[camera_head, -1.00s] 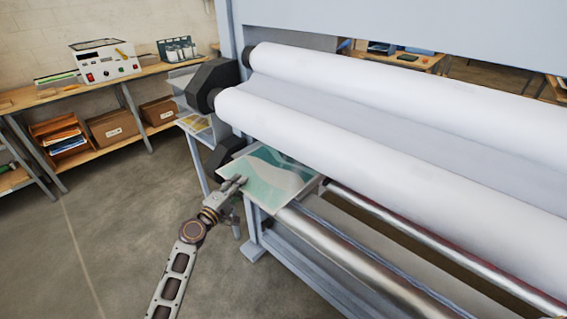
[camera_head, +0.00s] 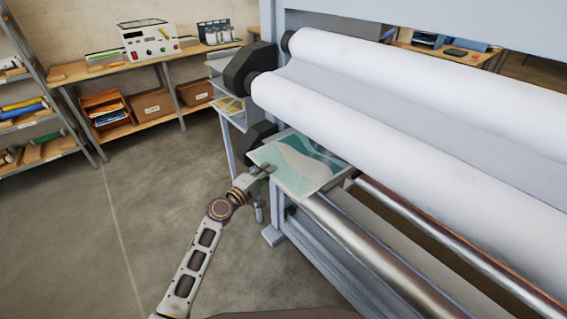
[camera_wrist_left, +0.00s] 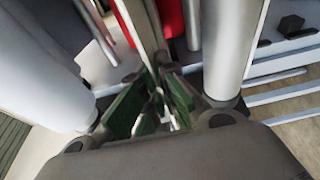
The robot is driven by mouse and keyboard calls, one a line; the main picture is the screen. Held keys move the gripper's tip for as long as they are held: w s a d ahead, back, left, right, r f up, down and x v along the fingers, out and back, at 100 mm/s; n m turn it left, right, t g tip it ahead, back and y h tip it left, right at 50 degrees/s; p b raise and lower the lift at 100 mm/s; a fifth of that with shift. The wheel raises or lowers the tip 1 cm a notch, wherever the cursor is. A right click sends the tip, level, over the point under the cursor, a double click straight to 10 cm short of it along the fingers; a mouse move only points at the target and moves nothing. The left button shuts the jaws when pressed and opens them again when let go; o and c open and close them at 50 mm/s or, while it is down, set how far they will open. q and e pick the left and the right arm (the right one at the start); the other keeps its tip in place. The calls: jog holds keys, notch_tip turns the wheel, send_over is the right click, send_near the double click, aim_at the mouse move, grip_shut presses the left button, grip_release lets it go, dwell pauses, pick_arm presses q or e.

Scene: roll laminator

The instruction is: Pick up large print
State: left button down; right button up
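The large print (camera_head: 311,172), a flat sheet with teal, pale green and whitish wavy shapes, lies at the left end of the laminator, partly under the big white roller. My left gripper (camera_head: 265,170) is at its near left edge, with the fingertips closed over that edge. In the left wrist view the green-padded fingers (camera_wrist_left: 155,92) converge at their tips on a thin edge-on strip. The print's face does not show there. My right gripper is not in view.
The laminator's white rollers (camera_head: 400,140) and steel bar (camera_head: 375,255) fill the right side. A grey stand (camera_head: 226,98) is behind the print. A workbench (camera_head: 165,58) with a white control box (camera_head: 149,38) stands at the back left, beside a shelf rack (camera_head: 35,105). The floor at left is clear.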

pick_arm(q)
jog(key=shift+r, duration=0.1)
jog(key=shift+r+p, duration=0.3)
jog(key=shift+r, duration=1.35)
jog(key=b+v, duration=0.2)
jog(key=v, duration=1.6)
jog(key=shift+b, duration=0.3)
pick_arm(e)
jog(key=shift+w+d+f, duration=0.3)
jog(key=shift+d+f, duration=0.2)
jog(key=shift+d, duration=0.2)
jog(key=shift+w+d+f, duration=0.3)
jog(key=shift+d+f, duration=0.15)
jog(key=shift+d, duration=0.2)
pick_arm(q)
jog(key=shift+a, duration=0.1)
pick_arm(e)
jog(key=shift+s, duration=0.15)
